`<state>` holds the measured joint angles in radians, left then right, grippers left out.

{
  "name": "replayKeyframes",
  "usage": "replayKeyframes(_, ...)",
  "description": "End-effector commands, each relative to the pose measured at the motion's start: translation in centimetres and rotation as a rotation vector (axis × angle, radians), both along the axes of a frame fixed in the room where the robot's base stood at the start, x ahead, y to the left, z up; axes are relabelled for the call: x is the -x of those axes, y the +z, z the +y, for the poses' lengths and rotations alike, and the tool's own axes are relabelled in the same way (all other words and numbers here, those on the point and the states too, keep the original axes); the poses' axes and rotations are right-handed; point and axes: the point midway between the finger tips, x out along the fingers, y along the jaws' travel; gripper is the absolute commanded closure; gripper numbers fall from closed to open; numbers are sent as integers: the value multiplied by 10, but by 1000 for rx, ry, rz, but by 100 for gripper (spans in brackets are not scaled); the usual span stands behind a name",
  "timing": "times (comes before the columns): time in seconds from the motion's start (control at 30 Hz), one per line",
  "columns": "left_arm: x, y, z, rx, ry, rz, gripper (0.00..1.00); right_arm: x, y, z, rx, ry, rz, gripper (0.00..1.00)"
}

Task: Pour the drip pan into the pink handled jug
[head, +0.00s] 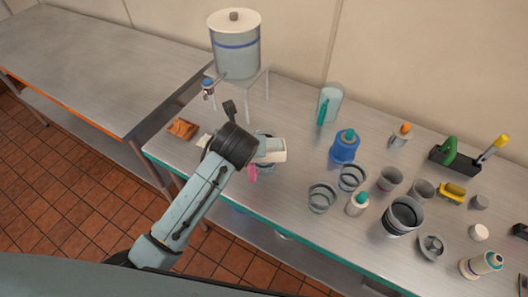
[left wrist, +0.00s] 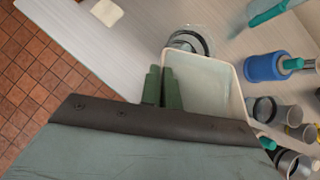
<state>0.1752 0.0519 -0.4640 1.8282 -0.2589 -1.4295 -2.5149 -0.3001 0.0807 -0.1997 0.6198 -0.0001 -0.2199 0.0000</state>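My left gripper (left wrist: 163,90) has its two green fingers close together on the edge of the white drip pan (left wrist: 215,85), one on each side of its wall. In the head view the drip pan (head: 272,151) is over the table, just beyond the dark wrist. The pink handled jug (head: 252,173) is mostly hidden under the pan and wrist; its pink handle shows below them. A clear round rim, likely the jug's (left wrist: 188,40), shows past the pan's far edge in the left wrist view. I cannot tell whether liquid is in the pan. My right gripper is out of view.
A dispenser with a tap (head: 235,45) stands on a stand behind the pan. A teal handled jug (head: 331,100), a blue bottle (head: 345,148) and several cups and bottles stand to the right. An orange cloth (head: 183,128) lies left. Another steel table (head: 90,60) is at the far left.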

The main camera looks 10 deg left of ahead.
Motion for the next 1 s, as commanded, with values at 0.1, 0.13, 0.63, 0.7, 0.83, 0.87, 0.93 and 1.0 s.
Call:
replayKeyframes(0.1,0,0,0,0,1,-2,100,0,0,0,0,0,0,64)
replayKeyframes(0.13,0,0,0,0,1,-2,100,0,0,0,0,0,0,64)
replayKeyframes(0.63,-4,4,1,7,2,46,100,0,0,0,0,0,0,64)
replayKeyframes(0.7,-5,5,1,14,2,86,100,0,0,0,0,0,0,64)
replayKeyframes(0.83,-6,6,2,24,1,140,100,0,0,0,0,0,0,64)
replayKeyframes(0.87,-6,6,1,25,1,147,100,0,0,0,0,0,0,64)
replayKeyframes(0.93,-6,6,1,27,1,157,100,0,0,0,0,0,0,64)
replayKeyframes(1.0,-5,6,1,28,1,158,100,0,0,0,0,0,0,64)
